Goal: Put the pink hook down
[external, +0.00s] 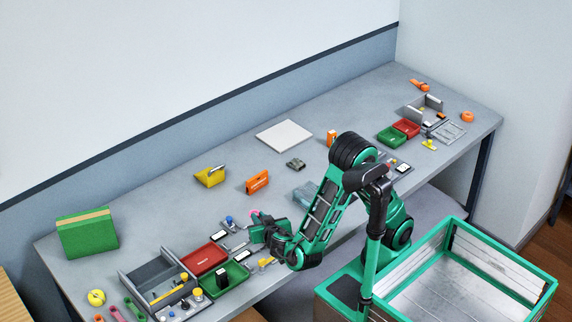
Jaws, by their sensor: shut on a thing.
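A bit of pink (255,212) shows at the tip of my gripper (257,227), on its far side; I take it to be the pink hook. My gripper is shut on it, low over the front left half of the grey table (340,175). Most of the hook is hidden by the gripper, and I cannot tell whether it touches the table.
Left of my gripper are a red tray (204,259), a green tray (236,280) and a grey divided box (155,278). An orange block (257,182) and a yellow holder (210,177) stand behind. The table between them and the white board (284,135) is mostly clear.

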